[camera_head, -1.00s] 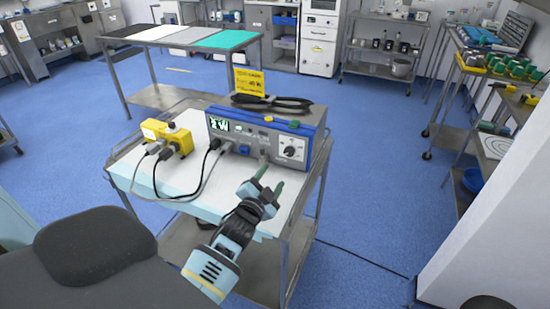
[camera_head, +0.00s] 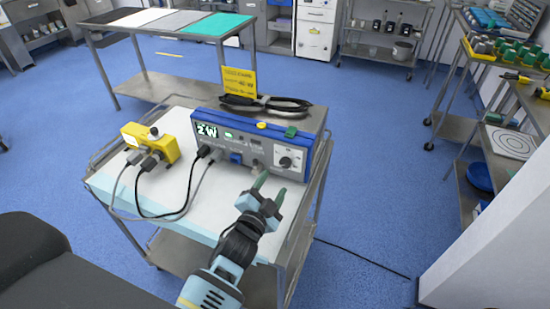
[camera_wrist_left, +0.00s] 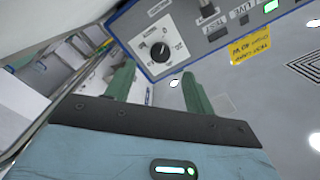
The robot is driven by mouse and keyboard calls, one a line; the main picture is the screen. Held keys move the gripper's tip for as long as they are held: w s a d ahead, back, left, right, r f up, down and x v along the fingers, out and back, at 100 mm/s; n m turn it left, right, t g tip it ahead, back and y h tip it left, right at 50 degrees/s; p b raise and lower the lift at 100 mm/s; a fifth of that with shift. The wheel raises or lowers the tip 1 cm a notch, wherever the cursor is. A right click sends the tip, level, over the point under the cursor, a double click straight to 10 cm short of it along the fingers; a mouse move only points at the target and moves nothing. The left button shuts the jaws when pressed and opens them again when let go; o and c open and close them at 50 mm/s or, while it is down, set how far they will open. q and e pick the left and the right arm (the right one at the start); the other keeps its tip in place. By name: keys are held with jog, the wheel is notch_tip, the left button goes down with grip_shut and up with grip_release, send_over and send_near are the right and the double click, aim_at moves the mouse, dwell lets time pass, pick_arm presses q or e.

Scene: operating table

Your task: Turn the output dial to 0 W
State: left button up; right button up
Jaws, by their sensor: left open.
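The output dial (camera_head: 286,161) is a dark round knob on a white plate at the right end of the front panel of a blue and grey generator (camera_head: 228,148). The generator's display (camera_head: 207,131) reads 2 W. My left gripper (camera_head: 268,190) is open and empty, its green fingers just in front of and below the dial, apart from it. In the left wrist view, the dial (camera_wrist_left: 160,51) shows beyond and between the fingertips of my left gripper (camera_wrist_left: 158,82). My right gripper is not in view.
A yellow box (camera_head: 150,144) with cables plugged in stands left on the white cart top (camera_head: 190,205). Cables loop to the generator's front. Blue floor surrounds the cart.

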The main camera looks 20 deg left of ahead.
aim_at(284, 165)
pick_arm(q)
jog(key=shift+r, duration=0.1)
jog(key=shift+w, duration=0.1)
jog(key=w, duration=0.5)
jog(key=shift+w+d, duration=0.15)
jog(key=shift+w, duration=1.05)
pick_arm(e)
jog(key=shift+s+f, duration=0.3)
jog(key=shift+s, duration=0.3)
pick_arm(q)
jog(key=c, duration=1)
jog(key=shift+n, duration=0.7)
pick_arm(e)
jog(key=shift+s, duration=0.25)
